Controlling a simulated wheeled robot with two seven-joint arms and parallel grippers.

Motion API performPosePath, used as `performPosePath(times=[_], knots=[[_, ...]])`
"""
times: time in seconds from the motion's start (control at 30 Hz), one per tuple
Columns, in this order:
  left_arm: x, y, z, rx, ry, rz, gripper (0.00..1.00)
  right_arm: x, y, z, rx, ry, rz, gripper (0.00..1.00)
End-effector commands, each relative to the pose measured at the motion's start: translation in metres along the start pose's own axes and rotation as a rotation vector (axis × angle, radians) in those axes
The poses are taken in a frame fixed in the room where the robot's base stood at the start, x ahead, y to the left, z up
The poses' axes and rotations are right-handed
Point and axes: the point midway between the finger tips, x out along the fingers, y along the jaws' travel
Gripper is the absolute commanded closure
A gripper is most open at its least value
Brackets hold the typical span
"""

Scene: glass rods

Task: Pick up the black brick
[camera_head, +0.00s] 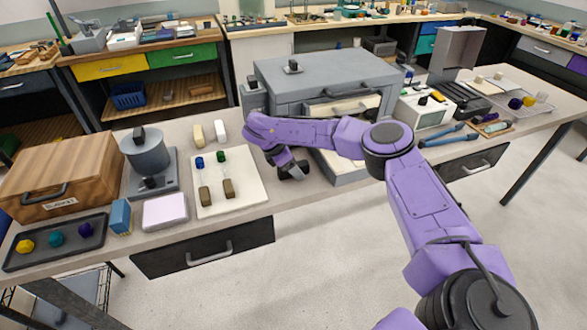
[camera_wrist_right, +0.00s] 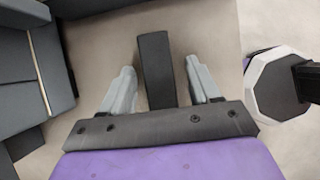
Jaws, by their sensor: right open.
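The black brick (camera_wrist_right: 155,68) is a long dark block, seen in the right wrist view standing between the two grey fingers of my right gripper (camera_wrist_right: 160,66). The fingers are open, with a visible gap on each side of the brick. In the head view my right gripper (camera_head: 288,168) is low over the table, beside the large grey cabinet. I cannot tell the brick apart from the dark gripper parts there. My left gripper is not in view.
The grey cabinet (camera_head: 325,75) with an open drawer stands right behind my right gripper. The table's front edge is close.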

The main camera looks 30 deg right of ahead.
Motion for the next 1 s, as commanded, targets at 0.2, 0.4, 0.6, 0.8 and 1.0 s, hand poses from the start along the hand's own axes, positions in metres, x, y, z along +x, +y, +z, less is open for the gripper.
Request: performPosePath(times=[0.2,0.4,0.6,0.8,1.0], knots=[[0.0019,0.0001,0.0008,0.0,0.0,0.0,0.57,0.0009,-0.0001,-0.0008,0.0,0.0,0.0,0.38],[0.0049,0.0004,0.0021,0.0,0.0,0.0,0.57,0.0021,-0.0001,-0.0015,0.0,0.0,-0.001,0.38],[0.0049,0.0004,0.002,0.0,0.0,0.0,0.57,0.0017,-0.0002,-0.0013,-0.001,0.0,-0.001,0.77],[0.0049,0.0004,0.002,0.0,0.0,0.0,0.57,0.0015,0.0,-0.0012,0.0,0.0,0.0,0.99],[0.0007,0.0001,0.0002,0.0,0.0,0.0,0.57,-0.0012,-0.0001,0.0002,-0.001,0.0,0.0,0.99]])
